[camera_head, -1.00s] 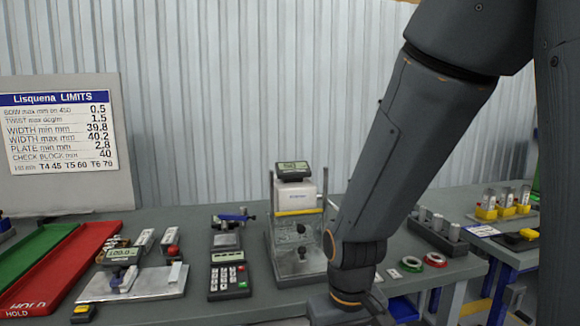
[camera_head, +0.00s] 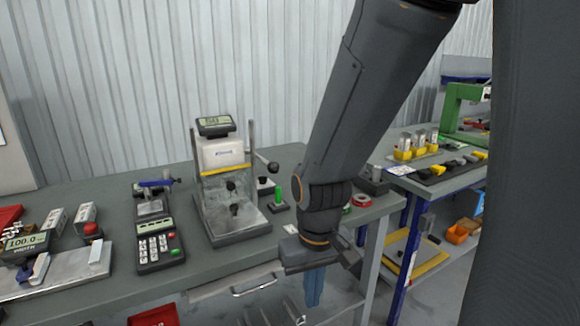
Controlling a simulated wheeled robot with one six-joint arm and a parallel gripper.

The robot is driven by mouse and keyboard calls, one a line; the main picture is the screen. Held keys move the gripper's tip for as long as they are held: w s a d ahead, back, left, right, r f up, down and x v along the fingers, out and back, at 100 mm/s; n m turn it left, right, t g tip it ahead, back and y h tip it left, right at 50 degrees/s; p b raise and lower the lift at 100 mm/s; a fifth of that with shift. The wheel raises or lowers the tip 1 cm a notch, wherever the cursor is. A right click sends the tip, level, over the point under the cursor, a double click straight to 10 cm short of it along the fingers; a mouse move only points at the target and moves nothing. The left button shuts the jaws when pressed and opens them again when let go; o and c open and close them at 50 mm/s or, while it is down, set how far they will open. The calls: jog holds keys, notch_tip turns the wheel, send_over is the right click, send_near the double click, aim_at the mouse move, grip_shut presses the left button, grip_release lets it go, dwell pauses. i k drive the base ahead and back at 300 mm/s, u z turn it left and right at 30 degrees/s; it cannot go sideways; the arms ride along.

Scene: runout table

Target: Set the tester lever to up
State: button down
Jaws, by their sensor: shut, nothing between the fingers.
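The tester (camera_head: 221,158) is a white unit with a yellow stripe, on a grey base with two posts and a small display on top. It stands on the grey table. Its lever (camera_head: 263,160) ends in a dark ball on the right side, and slants slightly down toward the right. My gripper (camera_head: 313,302) points down with its blue fingers together, empty, in front of the table's front edge. It is lower in the picture and right of the tester, apart from the lever. My arm stands just right of the lever and hides part of the table behind.
A green-topped part (camera_head: 279,194) stands close by the lever. A keypad device (camera_head: 158,245) and a blue-handled tool (camera_head: 153,186) are left of the tester. An open drawer (camera_head: 254,286) lies below the table edge. A second table (camera_head: 455,172) stands at right.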

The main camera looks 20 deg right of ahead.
aim_at(273, 167)
jog(key=z, duration=1)
jog(key=k, duration=0.85)
jog(key=u, duration=0.75)
jog(key=i, duration=0.45)
